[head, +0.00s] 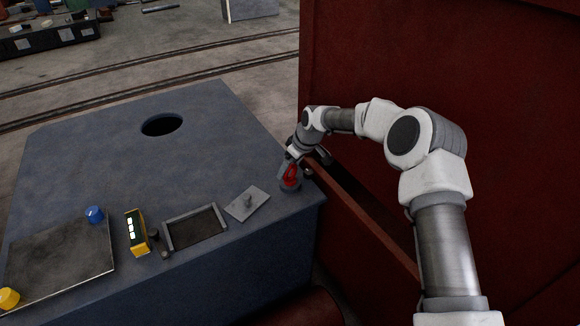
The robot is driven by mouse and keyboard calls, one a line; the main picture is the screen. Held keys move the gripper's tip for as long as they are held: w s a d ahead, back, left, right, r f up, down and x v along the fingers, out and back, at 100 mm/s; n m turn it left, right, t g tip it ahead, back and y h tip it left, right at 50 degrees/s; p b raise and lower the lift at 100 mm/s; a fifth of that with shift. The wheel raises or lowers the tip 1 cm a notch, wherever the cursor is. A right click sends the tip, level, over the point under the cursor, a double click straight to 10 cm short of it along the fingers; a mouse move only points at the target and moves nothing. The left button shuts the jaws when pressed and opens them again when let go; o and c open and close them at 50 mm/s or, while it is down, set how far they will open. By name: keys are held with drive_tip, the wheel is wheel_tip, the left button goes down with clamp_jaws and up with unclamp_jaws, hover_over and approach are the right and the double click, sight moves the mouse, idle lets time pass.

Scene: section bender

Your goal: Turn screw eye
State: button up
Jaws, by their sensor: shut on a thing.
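A red and grey part (290,177) shows just left of the fingers, beside the block's right edge.
The blue-grey block (210,125) has a round hole (162,125). The red wall (440,70) closes off the right.

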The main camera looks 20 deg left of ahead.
idle(0.4)
drive_tip(key=o, duration=1.2)
drive_tip(key=p+v, duration=0.2)
drive_tip(key=v, duration=1.5)
drive_tip(key=shift+r, duration=0.2)
